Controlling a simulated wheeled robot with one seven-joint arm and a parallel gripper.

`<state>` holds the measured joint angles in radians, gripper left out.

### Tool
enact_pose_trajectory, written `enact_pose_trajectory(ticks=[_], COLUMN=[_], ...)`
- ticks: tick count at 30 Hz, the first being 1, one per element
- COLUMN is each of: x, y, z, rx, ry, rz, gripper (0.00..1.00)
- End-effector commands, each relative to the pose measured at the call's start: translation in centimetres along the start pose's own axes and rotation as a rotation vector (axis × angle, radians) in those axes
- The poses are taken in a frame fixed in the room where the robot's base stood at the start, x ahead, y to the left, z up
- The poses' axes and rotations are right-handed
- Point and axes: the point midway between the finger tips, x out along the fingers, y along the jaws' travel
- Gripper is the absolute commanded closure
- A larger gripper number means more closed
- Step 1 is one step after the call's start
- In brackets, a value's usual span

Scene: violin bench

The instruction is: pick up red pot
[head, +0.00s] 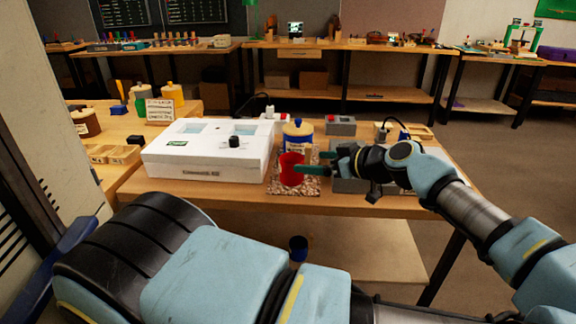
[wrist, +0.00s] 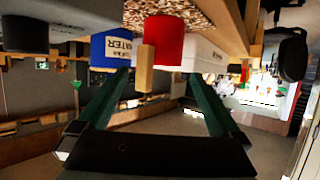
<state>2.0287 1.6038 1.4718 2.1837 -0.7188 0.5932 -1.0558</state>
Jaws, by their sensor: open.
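The red pot (head: 291,169) stands upright on a speckled mat near the front edge of the bench. Its pale wooden handle (head: 307,154) points toward my gripper (head: 318,162). My gripper is open, coming from the right, with its green fingers level at the pot's right side. In the wrist view, which looks upside down, the red pot (wrist: 171,40) is ahead, and the wooden handle (wrist: 145,70) lies between the two fingers of my gripper (wrist: 160,75). I cannot tell whether a finger touches it.
A blue jar (head: 292,131) labelled water, with a wooden lid, stands right behind the pot. A large white box (head: 205,169) is to the left. The speckled mat (head: 281,188) lies under the pot. A grey box (head: 341,125) and a grey tray sit near my arm.

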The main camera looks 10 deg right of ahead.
Motion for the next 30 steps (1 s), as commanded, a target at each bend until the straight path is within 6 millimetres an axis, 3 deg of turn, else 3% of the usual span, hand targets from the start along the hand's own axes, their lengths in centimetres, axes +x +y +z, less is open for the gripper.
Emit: enact_pose_trajectory(ticks=[6, 13, 21, 30], x=[3.4, 5.0, 8.8, 9.4], y=[-0.1, -0.2, -0.2, -0.2], z=[-0.1, -0.2, 0.0, 0.2], rx=[-0.001, 0.001, 0.002, 0.0], ry=[-0.001, 0.0, -0.001, -0.001], rz=[-0.005, -0.004, -0.004, 0.0], gripper=[0.0, 0.0, 0.0, 0.0])
